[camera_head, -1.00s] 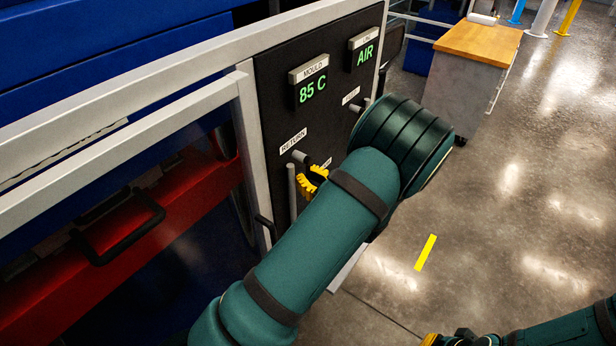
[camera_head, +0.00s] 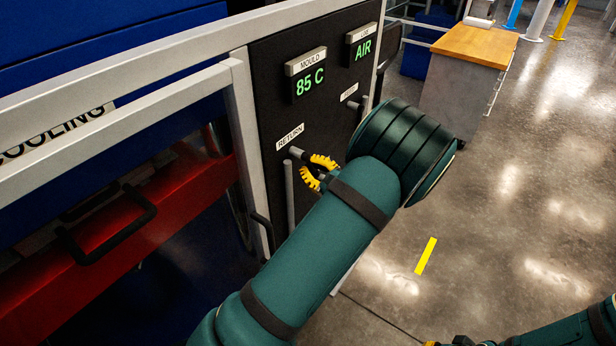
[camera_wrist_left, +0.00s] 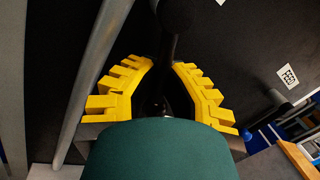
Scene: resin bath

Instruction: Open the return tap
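The return tap (camera_head: 297,153) is a grey stub under the RETURN label (camera_head: 290,136) on the black panel, above a vertical grey pipe (camera_head: 290,190). My left gripper (camera_head: 318,170) has its yellow fingers spread beside the tap's right end; my forearm hides part of it. In the left wrist view the yellow fingers (camera_wrist_left: 163,66) are apart, with a dark lever-like part (camera_wrist_left: 174,45) between them. I cannot tell whether they touch it. My right gripper (camera_head: 452,342) shows only as a sliver at the bottom edge.
The panel carries an 85 C display (camera_head: 309,84) and an AIR display (camera_head: 362,49). Another grey stub (camera_head: 365,105) sits near my left wrist. A red drawer with a black handle (camera_head: 110,230) is at left.

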